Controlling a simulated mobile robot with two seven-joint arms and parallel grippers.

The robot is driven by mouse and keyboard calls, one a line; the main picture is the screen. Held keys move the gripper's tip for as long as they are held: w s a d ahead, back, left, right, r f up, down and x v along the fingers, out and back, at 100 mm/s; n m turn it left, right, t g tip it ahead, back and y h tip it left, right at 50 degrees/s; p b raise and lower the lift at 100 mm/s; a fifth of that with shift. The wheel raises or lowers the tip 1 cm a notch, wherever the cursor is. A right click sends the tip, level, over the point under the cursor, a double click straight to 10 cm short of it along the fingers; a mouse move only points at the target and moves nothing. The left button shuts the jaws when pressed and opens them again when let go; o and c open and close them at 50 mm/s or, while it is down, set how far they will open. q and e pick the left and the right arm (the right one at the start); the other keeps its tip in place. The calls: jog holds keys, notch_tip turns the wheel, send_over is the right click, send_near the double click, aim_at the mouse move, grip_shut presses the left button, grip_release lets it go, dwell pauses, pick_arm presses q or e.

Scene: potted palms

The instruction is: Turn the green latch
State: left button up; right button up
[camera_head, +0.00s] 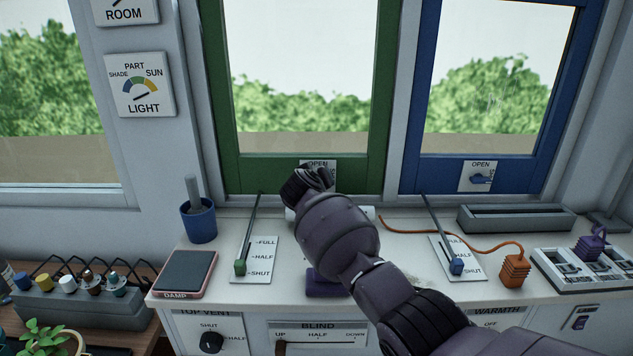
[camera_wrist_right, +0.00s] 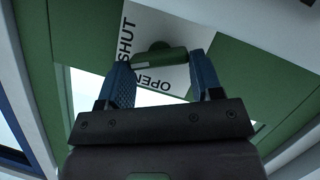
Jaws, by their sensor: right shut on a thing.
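My right gripper (camera_head: 312,182) reaches up to the foot of the green window frame (camera_head: 270,172) in the head view, covering the green latch and part of its white plate (camera_head: 318,165). In the right wrist view, the green latch (camera_wrist_right: 158,60) lies between the two blue fingertips, and the gripper is shut on it. The latch bar lies roughly along the word OPEN, with the word SHUT at its left on the label plate (camera_wrist_right: 165,28). My left gripper is not in view.
The blue window's latch (camera_head: 481,179) is to the right. On the sill stand a blue pot (camera_head: 198,221), a damp meter (camera_head: 184,273), a green slider (camera_head: 240,267), a blue slider (camera_head: 456,266) and an orange corded block (camera_head: 514,267). A purple block (camera_head: 325,284) lies under my forearm.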

jog(key=shift+a+f+n+h, duration=0.15)
jog(key=shift+n+h, duration=0.15)
jog(key=shift+n, duration=0.2)
dwell(0.3)
jog(key=o, duration=0.9)
jog(key=shift+s, duration=0.1)
